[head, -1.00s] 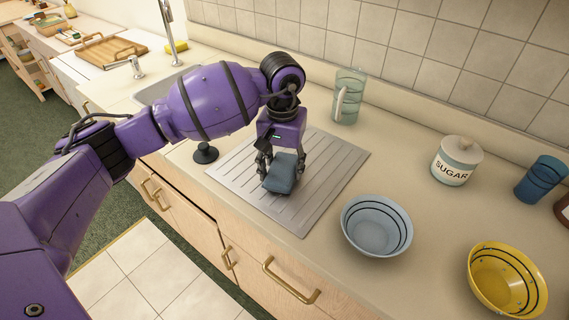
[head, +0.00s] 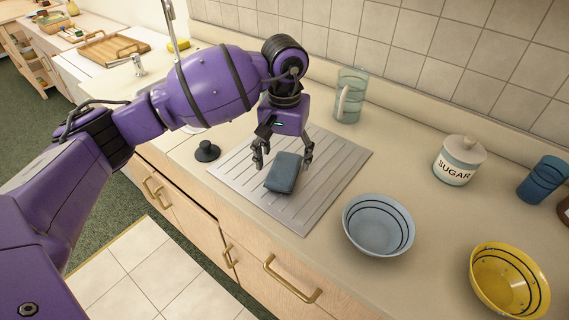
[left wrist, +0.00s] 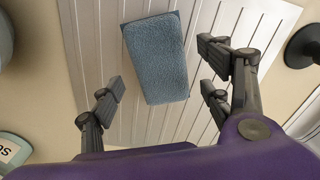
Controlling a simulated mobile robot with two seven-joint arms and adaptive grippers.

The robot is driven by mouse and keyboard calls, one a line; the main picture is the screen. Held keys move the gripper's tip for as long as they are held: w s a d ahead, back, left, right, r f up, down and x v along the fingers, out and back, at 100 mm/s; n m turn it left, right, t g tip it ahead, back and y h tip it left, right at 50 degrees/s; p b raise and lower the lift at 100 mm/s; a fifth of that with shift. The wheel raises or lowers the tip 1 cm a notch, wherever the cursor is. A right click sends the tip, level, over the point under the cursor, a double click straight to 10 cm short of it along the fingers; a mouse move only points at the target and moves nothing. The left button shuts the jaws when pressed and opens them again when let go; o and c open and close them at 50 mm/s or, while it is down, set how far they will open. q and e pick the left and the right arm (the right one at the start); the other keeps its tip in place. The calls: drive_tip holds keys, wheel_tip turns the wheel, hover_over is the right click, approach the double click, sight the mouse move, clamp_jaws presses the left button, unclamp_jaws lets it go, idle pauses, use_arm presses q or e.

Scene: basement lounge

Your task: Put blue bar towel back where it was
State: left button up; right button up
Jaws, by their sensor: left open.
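The blue bar towel (head: 284,172) is a folded blue-grey block lying on the ridged metal drainboard (head: 322,196). In the left wrist view the towel (left wrist: 157,58) lies flat on the drainboard (left wrist: 92,22), a little beyond and between the fingertips, apart from both. My left gripper (head: 283,160) is open above the drainboard, with one finger on each side of the towel; its spread fingers also show in the left wrist view (left wrist: 160,90). My right gripper is in neither view.
A light blue bowl (head: 378,226) stands right of the drainboard, with a yellow bowl (head: 508,284) farther right. A glass pitcher (head: 349,96), sugar jar (head: 459,162) and blue cup (head: 543,180) stand behind. A black stopper (head: 207,152) is at left. The counter between is clear.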

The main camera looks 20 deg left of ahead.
sight(285, 167)
use_arm(q)
wheel_tip(285, 167, up, 9)
drive_tip(key=shift+r, duration=0.15)
idle(0.4)
